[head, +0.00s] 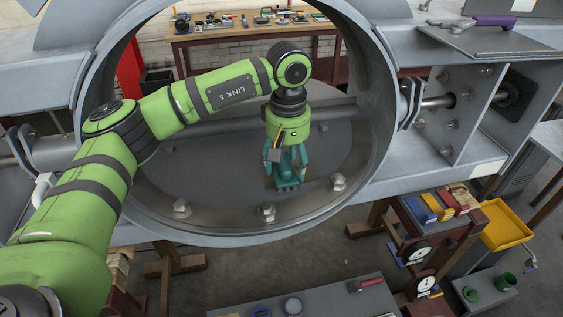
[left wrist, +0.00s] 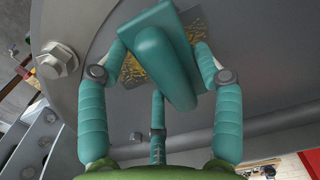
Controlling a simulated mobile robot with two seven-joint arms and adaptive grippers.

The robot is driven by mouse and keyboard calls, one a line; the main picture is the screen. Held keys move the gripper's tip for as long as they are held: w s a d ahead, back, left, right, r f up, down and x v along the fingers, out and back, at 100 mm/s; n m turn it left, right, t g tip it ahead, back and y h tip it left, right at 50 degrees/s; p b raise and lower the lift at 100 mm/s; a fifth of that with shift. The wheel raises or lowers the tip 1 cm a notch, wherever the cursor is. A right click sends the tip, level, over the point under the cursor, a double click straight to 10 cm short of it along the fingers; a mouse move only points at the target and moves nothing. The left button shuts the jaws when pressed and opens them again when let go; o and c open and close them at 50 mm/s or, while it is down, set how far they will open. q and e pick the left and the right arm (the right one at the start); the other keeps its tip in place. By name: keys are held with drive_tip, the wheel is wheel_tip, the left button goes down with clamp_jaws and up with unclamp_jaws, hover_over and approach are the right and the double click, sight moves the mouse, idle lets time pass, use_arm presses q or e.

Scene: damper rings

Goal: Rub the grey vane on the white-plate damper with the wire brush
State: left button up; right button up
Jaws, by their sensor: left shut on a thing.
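The grey vane (head: 215,180) is a large flat disc inside the round metal ring of the damper (head: 368,150). It also fills much of the left wrist view (left wrist: 265,75). My left gripper (head: 286,172) reaches through the ring and hangs low over the vane. In the left wrist view its teal fingers (left wrist: 160,85) are shut around the teal wire brush (left wrist: 165,65). A brownish patch with yellow flecks (left wrist: 133,70) lies on the vane beside and partly behind the brush. Whether the bristles touch it is hidden. A pale plate (head: 487,168) shows right of the ring. My right gripper is out of view.
Bolts (head: 267,212) stand along the ring's lower inside edge, and a shaft (head: 215,132) crosses the vane behind my gripper. A purple-handled tool (head: 490,21) lies on the upper right ledge. A yellow tray (head: 505,226) and a grey bench (head: 330,300) are below.

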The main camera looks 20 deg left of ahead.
sight(269, 179)
use_arm(q)
drive_tip(key=shift+w+d+f, duration=0.1)
drive_tip(key=shift+w+d, duration=0.45)
drive_tip(key=shift+d, duration=0.2)
drive_tip(key=shift+w+d, duration=0.5)
drive_tip(key=shift+d, duration=0.2)
drive_tip(key=shift+w+d, duration=0.95)
drive_tip(key=shift+d, duration=0.3)
drive_tip(key=shift+w+d, duration=0.15)
drive_tip(key=shift+w, duration=0.05)
drive_tip(key=shift+s+a+f+b, duration=0.2)
drive_tip(key=shift+s+a+b, duration=0.1)
drive_tip(key=shift+a, duration=0.1)
drive_tip(key=shift+s+a+r+b, duration=0.15)
drive_tip(key=shift+s+a+b, duration=0.15)
drive_tip(key=shift+s+a, duration=0.75)
drive_tip(key=shift+s+a+b, duration=0.2)
drive_tip(key=shift+a+b, duration=0.1)
drive_tip(key=shift+a, duration=0.2)
drive_tip(key=shift+s+a+b, duration=0.3)
drive_tip(key=shift+s+a, duration=0.5)
drive_tip(key=shift+a, duration=0.3)
drive_tip(key=shift+s+a, duration=0.25)
drive_tip(key=shift+a, duration=0.1)
drive_tip(key=shift+s+a+b, duration=0.7)
drive_tip(key=shift+s+a, duration=0.2)
drive_tip(key=shift+a, duration=0.15)
